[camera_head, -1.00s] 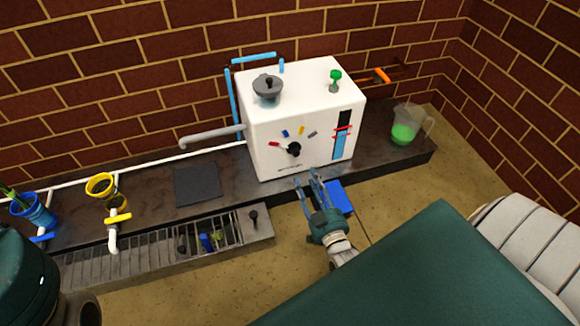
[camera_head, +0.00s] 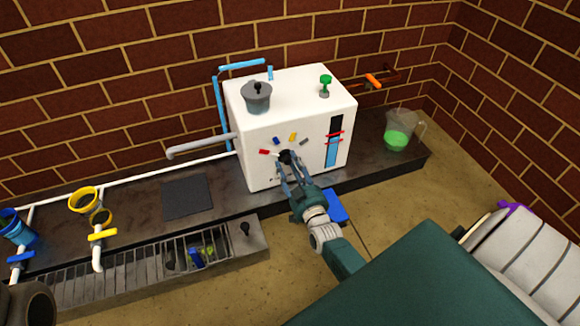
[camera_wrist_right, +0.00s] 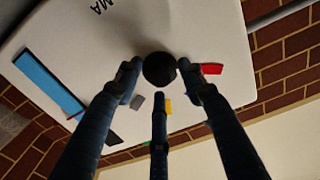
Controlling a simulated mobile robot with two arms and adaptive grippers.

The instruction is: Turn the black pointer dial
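The black pointer dial (camera_head: 287,156) sits on the front of a white box (camera_head: 258,170). Red (camera_head: 264,152), blue (camera_head: 276,141), yellow (camera_head: 293,137) and grey (camera_head: 304,142) marks fan out around its upper side. My right gripper (camera_head: 287,167) is at the dial, its fingers spread. In the right wrist view the dial's round knob (camera_wrist_right: 159,69) lies between two fingertips, with the third finger just below it. Narrow gaps seem to show beside the knob; firm contact cannot be made out. The fingers partly hide the dial in the head view. My left gripper is not in view.
A grey pot (camera_head: 257,98) and green knob (camera_head: 325,85) are on top of the box. A jug of green liquid (camera_head: 398,137) stands right. A dark mat (camera_head: 187,196) and drain grate (camera_head: 150,264) lie left.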

